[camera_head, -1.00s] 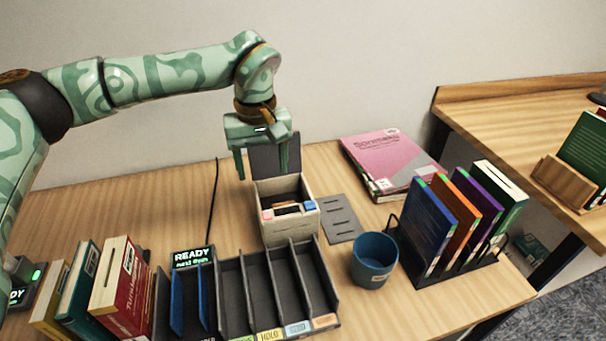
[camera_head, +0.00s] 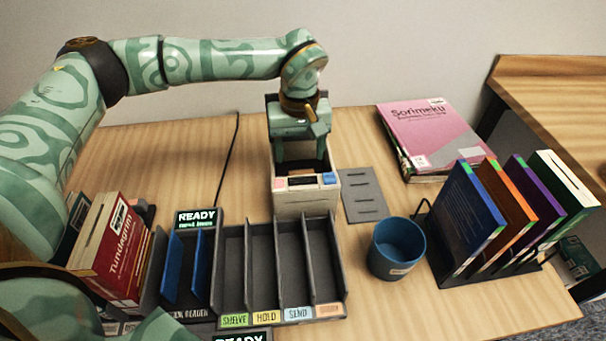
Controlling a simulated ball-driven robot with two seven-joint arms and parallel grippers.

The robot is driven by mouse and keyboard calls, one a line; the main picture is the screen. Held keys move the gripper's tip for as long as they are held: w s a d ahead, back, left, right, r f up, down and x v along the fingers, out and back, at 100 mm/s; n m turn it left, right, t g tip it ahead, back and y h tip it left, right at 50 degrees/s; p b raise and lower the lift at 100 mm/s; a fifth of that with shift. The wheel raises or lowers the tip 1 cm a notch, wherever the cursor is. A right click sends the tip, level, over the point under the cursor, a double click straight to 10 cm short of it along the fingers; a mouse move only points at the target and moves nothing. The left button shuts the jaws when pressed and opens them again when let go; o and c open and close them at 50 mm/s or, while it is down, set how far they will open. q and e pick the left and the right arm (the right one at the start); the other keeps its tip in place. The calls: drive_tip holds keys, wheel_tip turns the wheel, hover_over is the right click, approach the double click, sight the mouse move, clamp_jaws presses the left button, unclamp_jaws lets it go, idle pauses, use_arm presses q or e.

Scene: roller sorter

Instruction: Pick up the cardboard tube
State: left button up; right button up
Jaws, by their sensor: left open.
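I cannot make out a cardboard tube for certain in this view. My left gripper (camera_head: 299,158) is open, pointing down at the cream-coloured box (camera_head: 306,203), with its two fingers apart at the box's open top. The box has a front panel with small coloured parts, a pinkish one on the left and a blue one on the right. The gripper hides much of the box's inside, so what lies in it cannot be told. My right gripper is not in view.
A slotted dark sorter (camera_head: 277,268) stands in front of the box, with red and other books (camera_head: 108,252) at its left. A blue cup (camera_head: 396,249), a grey slotted plate (camera_head: 362,195), a pink book (camera_head: 432,137) and a rack of books (camera_head: 467,217) are to the right.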

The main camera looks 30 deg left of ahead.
sight(301, 171)
use_arm(q)
wheel_tip(301, 171, down, 5)
drive_tip(key=shift+w+d+f+b, duration=0.1)
drive_tip(key=shift+b, duration=1.15)
drive_tip(key=c, duration=0.7)
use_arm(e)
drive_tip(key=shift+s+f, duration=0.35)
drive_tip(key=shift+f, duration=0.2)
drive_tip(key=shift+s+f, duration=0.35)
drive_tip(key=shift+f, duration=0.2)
use_arm(q)
drive_tip(key=shift+c, duration=0.2)
